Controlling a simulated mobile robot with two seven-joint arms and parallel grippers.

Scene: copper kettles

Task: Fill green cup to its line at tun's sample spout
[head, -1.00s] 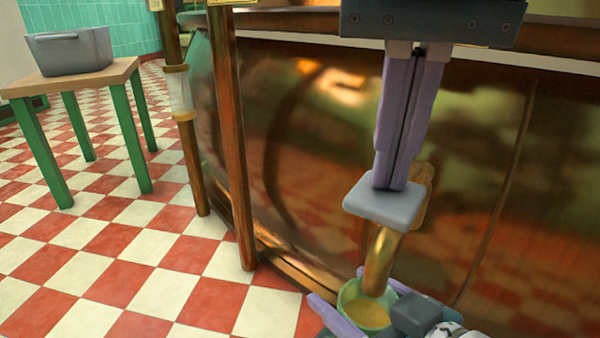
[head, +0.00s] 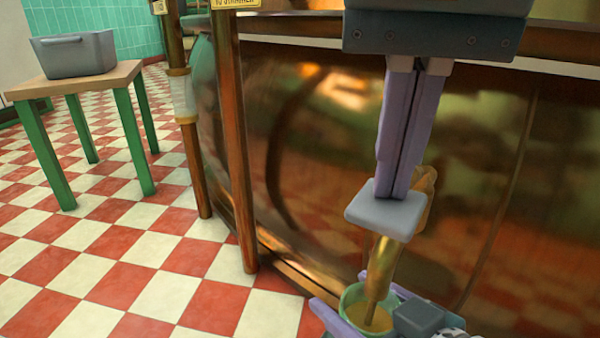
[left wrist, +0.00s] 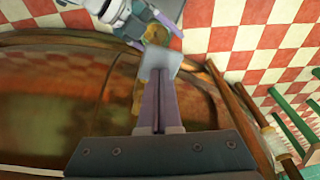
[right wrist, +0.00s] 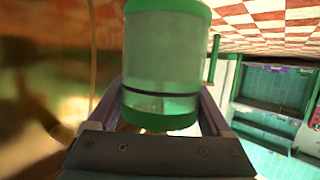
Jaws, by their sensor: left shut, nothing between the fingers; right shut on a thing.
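The green cup (head: 350,298) is under the tun's brass sample spout (head: 384,262), with amber liquid inside. A narrow amber strand (head: 371,312) runs from the spout mouth into the cup. My right gripper (right wrist: 165,110) is shut around the cup; the right wrist view shows its translucent wall and dark line (right wrist: 160,95), but I cannot tell the liquid level against it. My left gripper (head: 396,188) is shut and empty, its fingertips at the grey paddle (head: 380,212) above the spout. The paddle also shows in the left wrist view (left wrist: 160,60). Whether they touch is unclear.
The large copper tun (head: 310,150) fills the middle and right. Copper posts (head: 233,150) stand at its left. A green-legged table (head: 75,80) with a grey bin (head: 75,55) stands at the far left. The checkered floor between is clear.

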